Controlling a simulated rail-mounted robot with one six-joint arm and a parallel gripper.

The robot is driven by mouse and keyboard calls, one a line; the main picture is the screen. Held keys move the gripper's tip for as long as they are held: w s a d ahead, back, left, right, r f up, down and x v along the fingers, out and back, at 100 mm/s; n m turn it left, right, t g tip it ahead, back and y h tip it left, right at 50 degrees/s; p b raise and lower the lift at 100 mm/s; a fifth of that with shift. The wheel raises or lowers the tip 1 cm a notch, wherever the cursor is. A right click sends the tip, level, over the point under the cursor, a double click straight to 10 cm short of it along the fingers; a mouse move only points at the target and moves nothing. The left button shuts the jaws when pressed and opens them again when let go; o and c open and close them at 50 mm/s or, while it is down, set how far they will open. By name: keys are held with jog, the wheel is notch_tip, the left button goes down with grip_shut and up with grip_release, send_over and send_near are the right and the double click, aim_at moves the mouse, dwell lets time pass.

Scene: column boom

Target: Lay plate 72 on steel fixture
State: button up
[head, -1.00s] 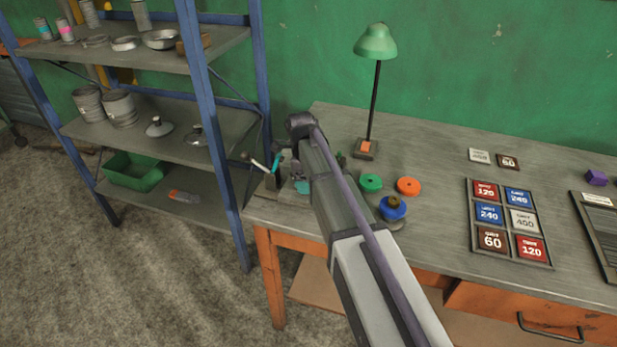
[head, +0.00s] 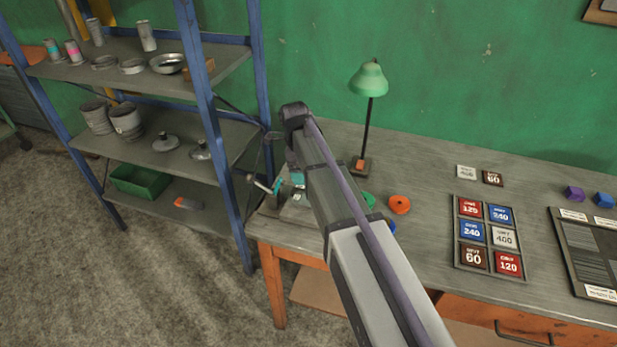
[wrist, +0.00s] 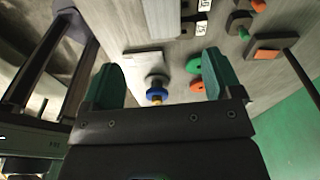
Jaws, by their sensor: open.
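My gripper (wrist: 160,62) is open in the wrist view, its two green fingers apart and nothing between them that I can see held. A long pale metal piece (wrist: 160,18) lies farther up. I cannot tell which piece is plate 72 or the steel fixture. In the head view my arm hides most of this area.
A green disc (wrist: 193,66) and an orange disc (wrist: 198,87) lie right of the knob. The lamp (head: 368,80) stands behind them. The grit tray (head: 457,230) and a dark panel (head: 566,245) occupy the bench's right. A blue-framed shelf (head: 222,140) stands left of the bench.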

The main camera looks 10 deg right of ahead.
jog(key=s+d+n+y, duration=0.1)
jog(key=s+n, duration=2.1)
jog(key=n, duration=0.1)
jog(key=shift+n+t, duration=0.4)
jog(key=shift+d+f, duration=0.1)
